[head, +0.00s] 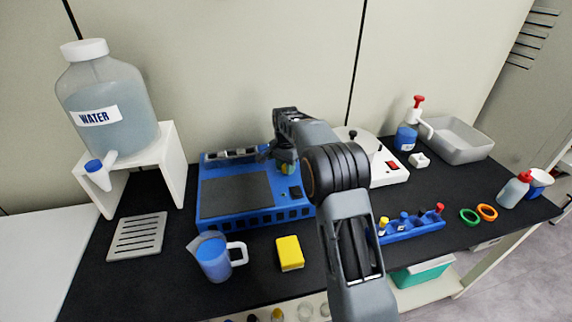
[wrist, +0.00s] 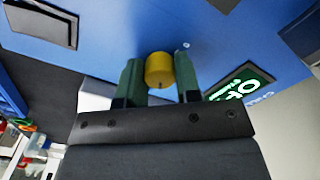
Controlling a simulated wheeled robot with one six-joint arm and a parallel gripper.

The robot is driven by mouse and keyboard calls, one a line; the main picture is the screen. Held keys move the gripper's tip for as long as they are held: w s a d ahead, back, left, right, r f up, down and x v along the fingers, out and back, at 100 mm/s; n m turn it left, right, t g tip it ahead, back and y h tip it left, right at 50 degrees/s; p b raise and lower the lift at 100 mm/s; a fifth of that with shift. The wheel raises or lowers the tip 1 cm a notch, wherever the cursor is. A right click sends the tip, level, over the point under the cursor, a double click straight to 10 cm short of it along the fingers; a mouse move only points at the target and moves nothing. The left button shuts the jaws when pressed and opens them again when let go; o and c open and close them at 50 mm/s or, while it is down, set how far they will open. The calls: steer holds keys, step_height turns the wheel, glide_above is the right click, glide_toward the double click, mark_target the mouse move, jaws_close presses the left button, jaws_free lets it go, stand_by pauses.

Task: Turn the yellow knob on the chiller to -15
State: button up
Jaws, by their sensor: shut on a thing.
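The yellow knob (wrist: 159,70) sticks out from the blue face of the chiller (wrist: 130,25) in the wrist view. My gripper (wrist: 160,78) has its two green-grey fingers on either side of the knob and is shut on it. A dark mark shows on the knob's near edge. A green display (wrist: 240,88) with white letters, partly cut off, is to the right of the knob. In the head view the blue chiller (head: 255,215) stands on the black bench, and my gripper (head: 285,165) is at its back right. The knob's scale and setting cannot be read.
A water jug (head: 110,105) on a white stand is at the left. A blue pitcher (head: 214,258) and yellow sponge (head: 290,253) lie in front of the chiller. A white device (head: 385,165) stands behind my arm, and a blue vial rack (head: 410,228) is right of it.

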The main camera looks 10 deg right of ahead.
steer(key=n+p, duration=0.3)
steer(key=n, duration=0.3)
steer(key=shift+r, duration=0.1)
steer(key=n+p, duration=0.1)
steer(key=n, duration=0.4)
steer(key=shift+n, duration=0.4)
stand_by(0.3)
steer(key=o, duration=0.9)
step_height(320, 180, up, 14)
steer(key=shift+f+p, duration=0.15)
steer(key=shift+p, duration=0.25)
